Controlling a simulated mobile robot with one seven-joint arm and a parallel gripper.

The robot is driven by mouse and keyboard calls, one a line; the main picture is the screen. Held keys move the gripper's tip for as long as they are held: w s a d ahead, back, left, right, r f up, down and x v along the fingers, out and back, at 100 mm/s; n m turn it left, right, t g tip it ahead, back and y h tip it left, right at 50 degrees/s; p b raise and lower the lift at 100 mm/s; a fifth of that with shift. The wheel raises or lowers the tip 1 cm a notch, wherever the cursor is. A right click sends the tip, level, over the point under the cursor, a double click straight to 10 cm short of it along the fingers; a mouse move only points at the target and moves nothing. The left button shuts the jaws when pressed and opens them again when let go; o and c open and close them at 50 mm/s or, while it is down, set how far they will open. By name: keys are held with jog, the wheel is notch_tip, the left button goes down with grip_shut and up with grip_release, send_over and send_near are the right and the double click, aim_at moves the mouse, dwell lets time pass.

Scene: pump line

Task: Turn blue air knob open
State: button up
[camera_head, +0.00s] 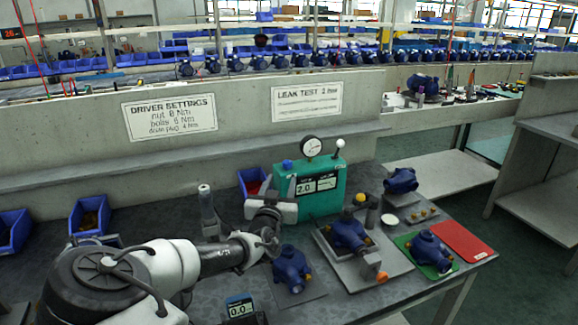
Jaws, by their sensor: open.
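A green leak tester box (320,196) stands at the middle of the bench. A small blue knob (287,164) sits on its top left; its turn position is too small to tell. My arm reaches in from the lower left. My gripper (267,222) is in front of the tester's lower left corner, below the knob and apart from it. It is open, and I see nothing held in it. Its fingertips are small and partly hidden by the wrist.
The tester carries a round gauge (311,146) and a white-knobbed lever (340,144). A blue bin (252,180) stands left of it. Blue pumps (292,268) and a clamping fixture (362,262) stand in front and right. A red mat (462,241) lies at the right edge.

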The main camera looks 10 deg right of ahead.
aim_at(287, 166)
jog(key=b+x, duration=0.1)
jog(key=x, duration=1.1)
